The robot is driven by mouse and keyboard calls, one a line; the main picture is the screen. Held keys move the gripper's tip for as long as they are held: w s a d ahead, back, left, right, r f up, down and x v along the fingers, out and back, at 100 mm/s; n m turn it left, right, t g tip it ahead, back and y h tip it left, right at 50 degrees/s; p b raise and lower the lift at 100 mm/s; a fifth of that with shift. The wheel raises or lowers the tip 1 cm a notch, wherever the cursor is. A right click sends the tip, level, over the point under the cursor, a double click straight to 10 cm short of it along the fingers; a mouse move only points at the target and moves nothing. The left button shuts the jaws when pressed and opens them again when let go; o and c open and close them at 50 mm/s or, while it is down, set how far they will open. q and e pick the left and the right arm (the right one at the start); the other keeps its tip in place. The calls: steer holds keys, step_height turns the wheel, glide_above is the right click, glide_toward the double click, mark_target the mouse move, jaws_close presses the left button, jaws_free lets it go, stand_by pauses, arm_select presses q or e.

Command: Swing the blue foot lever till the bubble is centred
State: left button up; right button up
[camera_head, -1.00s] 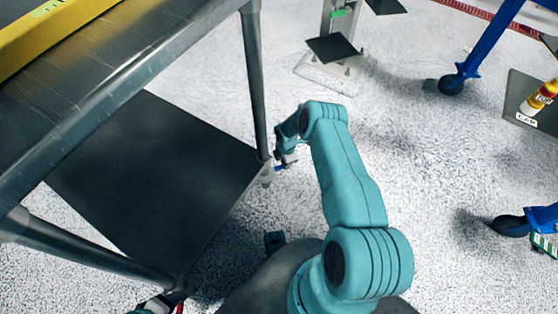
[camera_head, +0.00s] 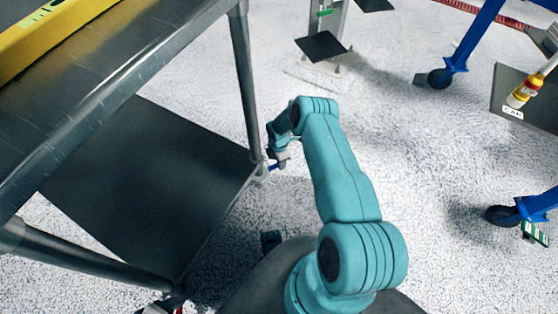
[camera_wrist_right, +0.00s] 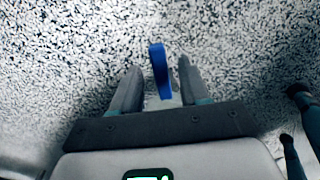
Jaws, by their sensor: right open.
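The blue foot lever (camera_head: 273,166) sticks out at the foot of the near-right table leg, just above the floor. In the right wrist view the lever (camera_wrist_right: 159,70) stands between the two fingers of my right gripper (camera_wrist_right: 155,85). The fingers are apart, with a gap showing on both sides of the lever. In the head view my right gripper (camera_head: 281,159) is low beside the table leg, at the lever. A yellow level (camera_head: 45,35) with a green vial lies on the table top at upper left; its bubble is too small to read. My left gripper is not recognisable in view.
The metal table (camera_head: 130,80) has a dark lower shelf (camera_head: 140,185) left of my right arm. A stand with a black plate (camera_head: 320,46) is behind. Blue legs with casters (camera_head: 440,78) and a bottle (camera_head: 524,91) are at right. Speckled floor between is clear.

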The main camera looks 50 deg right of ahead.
step_height(320, 180, up, 15)
steer(key=p, duration=0.5)
steer(key=shift+s, duration=0.1)
